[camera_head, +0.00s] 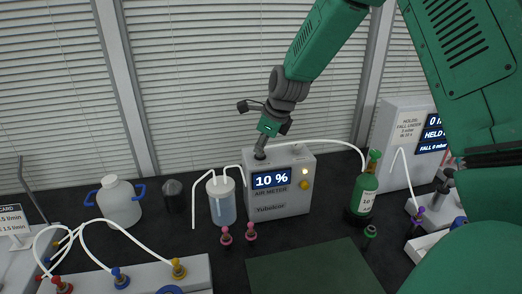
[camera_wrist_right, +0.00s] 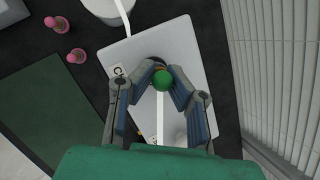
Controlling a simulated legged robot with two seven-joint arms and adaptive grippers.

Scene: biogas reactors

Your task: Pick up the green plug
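The green plug shows as a round green knob (camera_wrist_right: 163,80) between the fingertips of my right gripper (camera_wrist_right: 163,84) in the wrist view. Both fingers close in on it from the sides and appear to touch it. It sits over the top of the white air meter (camera_wrist_right: 188,60). In the head view my right gripper (camera_head: 261,146) points down at the top of the air meter (camera_head: 293,199), and its fingers hide the plug. A second green plug (camera_head: 370,232) stands on the dark table beside the green bottle (camera_head: 362,200). My left gripper is not in view.
A white hose runs from the meter's top to the bottle. Two pink plugs (camera_head: 226,236) (camera_head: 251,232) stand before the meter. A clear bottle (camera_head: 222,203) is left of it, and a white jug (camera_head: 119,203) farther left. A green mat (camera_head: 312,268) lies in front.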

